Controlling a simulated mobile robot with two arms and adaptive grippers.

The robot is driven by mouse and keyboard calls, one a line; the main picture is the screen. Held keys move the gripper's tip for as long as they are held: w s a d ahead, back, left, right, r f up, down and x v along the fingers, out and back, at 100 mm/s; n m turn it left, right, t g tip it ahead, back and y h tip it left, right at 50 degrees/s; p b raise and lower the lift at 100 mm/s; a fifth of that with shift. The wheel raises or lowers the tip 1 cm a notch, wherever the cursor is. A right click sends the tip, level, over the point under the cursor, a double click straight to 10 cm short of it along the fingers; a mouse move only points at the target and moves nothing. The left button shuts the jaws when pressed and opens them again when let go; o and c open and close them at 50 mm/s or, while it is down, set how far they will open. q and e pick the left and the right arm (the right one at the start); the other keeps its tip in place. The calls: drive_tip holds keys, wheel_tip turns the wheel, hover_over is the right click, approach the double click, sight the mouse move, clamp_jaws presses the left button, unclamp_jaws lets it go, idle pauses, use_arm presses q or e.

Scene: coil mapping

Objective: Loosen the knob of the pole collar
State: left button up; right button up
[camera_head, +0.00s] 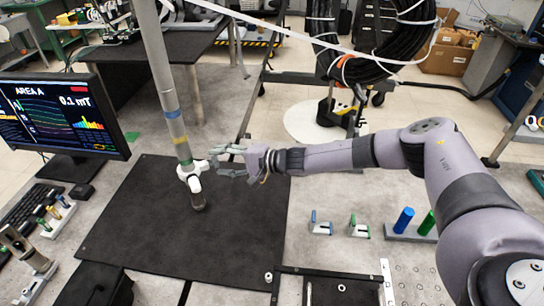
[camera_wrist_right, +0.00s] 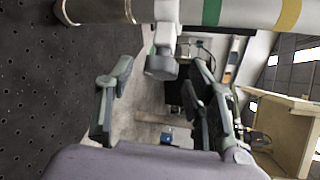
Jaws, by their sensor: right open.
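The grey pole (camera_head: 166,85) stands slightly tilted on the black mat, with coloured bands along it. The white pole collar (camera_head: 190,170) is around its lower part. My right gripper (camera_head: 220,161) is just right of the collar, pointing left at it, open. In the right wrist view the pole (camera_wrist_right: 107,11) runs sideways across the top, and the collar (camera_wrist_right: 166,11) is around it. I cannot see my left gripper.
The black mat (camera_head: 130,225) is clear around the pole. A monitor (camera_head: 62,115) stands at the left. Blue and green cylinders (camera_head: 404,220) stand in a holder on the right, beside small blue and green clips (camera_head: 320,225). A black cable coil (camera_head: 385,50) hangs behind.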

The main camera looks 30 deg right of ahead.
use_arm(q)
drive_tip(key=shift+f, duration=0.35)
use_arm(e)
drive_tip(key=v, duration=1.5)
